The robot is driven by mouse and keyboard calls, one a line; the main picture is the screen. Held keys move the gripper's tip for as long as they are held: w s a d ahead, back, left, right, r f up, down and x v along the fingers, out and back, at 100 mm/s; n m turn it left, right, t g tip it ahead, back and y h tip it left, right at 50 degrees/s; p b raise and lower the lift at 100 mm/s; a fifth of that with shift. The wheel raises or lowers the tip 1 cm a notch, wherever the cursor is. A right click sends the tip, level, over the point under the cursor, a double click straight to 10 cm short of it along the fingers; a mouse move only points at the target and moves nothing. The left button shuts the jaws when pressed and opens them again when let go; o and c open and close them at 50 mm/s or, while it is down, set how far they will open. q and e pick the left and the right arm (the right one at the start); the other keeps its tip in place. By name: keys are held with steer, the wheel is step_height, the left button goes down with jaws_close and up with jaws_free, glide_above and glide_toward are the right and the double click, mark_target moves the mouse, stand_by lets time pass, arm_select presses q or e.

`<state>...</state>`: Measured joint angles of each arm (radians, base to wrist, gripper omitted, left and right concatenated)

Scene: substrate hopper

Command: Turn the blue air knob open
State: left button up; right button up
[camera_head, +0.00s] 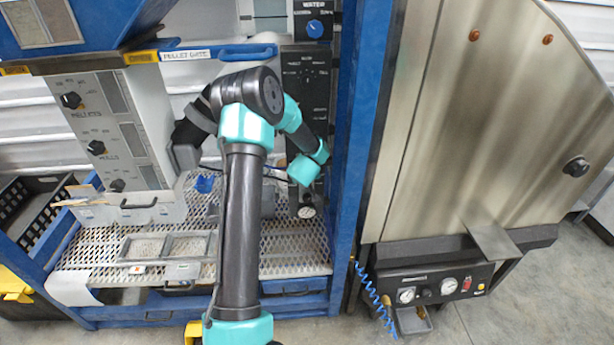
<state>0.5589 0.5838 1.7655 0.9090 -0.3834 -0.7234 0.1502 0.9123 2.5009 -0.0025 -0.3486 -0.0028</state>
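A round blue knob (315,28) sits on a black plate near the top centre. The white lettering above it is partly cut off and looks like "WATER". I cannot make out any blue knob marked air. One teal and black arm of mine rises from the bottom, left of centre, and bends over to the right. Its last clear teal link is in front of a tall black control panel (314,85), well below the blue knob. I cannot make out gripper fingers there against the dark panel. No second arm of mine is seen.
A blue post (362,130) stands right of the panel, beside a large steel hopper (480,110). A gauge panel (436,290) and a coiled blue hose (376,300) are below. A grey box with black knobs (110,130) stands left. A mesh deck (285,245) lies beneath the arm.

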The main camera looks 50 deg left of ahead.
arm_select(q)
steer(key=shift+c, duration=0.4)
steer(key=c, duration=0.9)
steer(key=shift+o, duration=0.2)
steer(key=shift+n+t+h, duration=0.3)
steer(key=shift+t, duration=0.2)
steer(key=shift+s+n+t+h, duration=0.1)
steer(key=shift+n+t+h, duration=0.55)
steer(key=shift+t, duration=0.45)
steer(key=n+t, duration=0.1)
steer(key=n+t+h, duration=0.1)
steer(key=t, duration=0.1)
steer(key=shift+f+n+h, duration=0.15)
steer(key=shift+n+h, duration=0.1)
steer(key=shift+n, duration=0.1)
steer(key=n+t, duration=0.2)
steer(key=t, duration=0.1)
steer(key=shift+f+t, duration=0.1)
steer(key=shift+t, duration=0.2)
steer(key=n+t, duration=0.2)
steer(key=n, duration=0.1)
steer(key=shift+t, duration=0.4)
